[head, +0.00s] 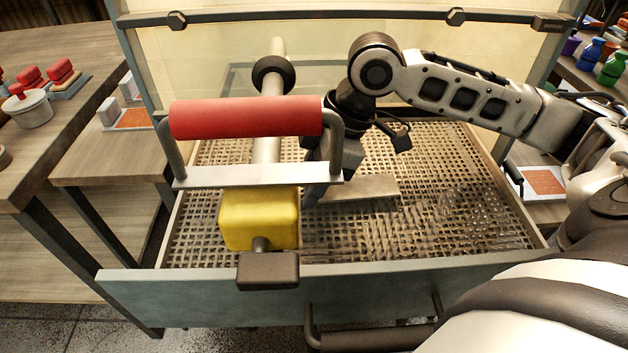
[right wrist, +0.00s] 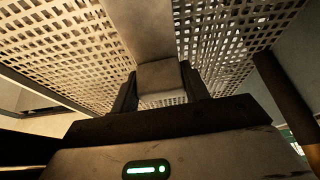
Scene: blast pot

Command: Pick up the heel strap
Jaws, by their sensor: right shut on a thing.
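The heel strap looks to be the flat, pale grey metal strip (head: 365,187) lying along the mesh grate in the head view. In the right wrist view the strip (right wrist: 145,30) runs from the top edge down between my fingers. My right gripper (head: 312,192) points down at the strip's left end and is shut on it; it also shows in the right wrist view (right wrist: 160,88). I cannot tell whether the strip touches the grate. My left gripper is not in view.
A red roller handle (head: 245,118) on a metal bracket and a yellow block (head: 258,220) stand close left of my gripper. The mesh grate (head: 450,215) is clear to the right, inside a cabinet with a front wall (head: 200,295). A wooden bench (head: 60,120) stands left.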

